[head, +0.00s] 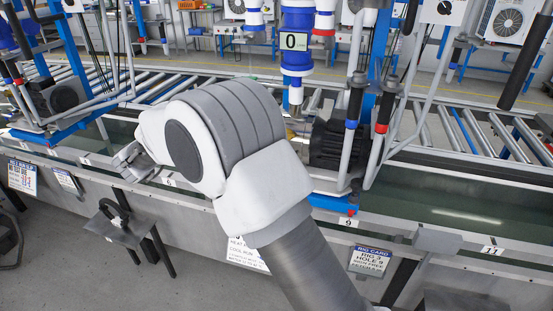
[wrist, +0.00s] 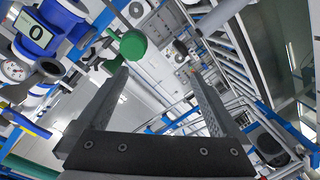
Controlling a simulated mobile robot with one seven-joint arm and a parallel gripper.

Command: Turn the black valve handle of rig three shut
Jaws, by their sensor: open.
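A rig card (head: 370,261) on the bench front reads rig 3, hole 9, below the label 9. Above it stands a rig with a dark motor (head: 330,145) and a blue meter (head: 297,55) showing 0. Two upright black grips, one with a blue band (head: 355,100) and one with a red band (head: 384,112), stand beside it. I cannot tell which black part is the valve handle; my arm hides part of the rig. My gripper (head: 127,163) is left of the arm, away from these grips. In the wrist view, my gripper (wrist: 158,73) is open and empty.
A roller conveyor (head: 475,130) runs behind the bench. Another rig with a dark motor (head: 60,93) stands at the left. In the wrist view, a green round part (wrist: 132,45) is near the left finger, and a blue meter (wrist: 38,32) is at upper left.

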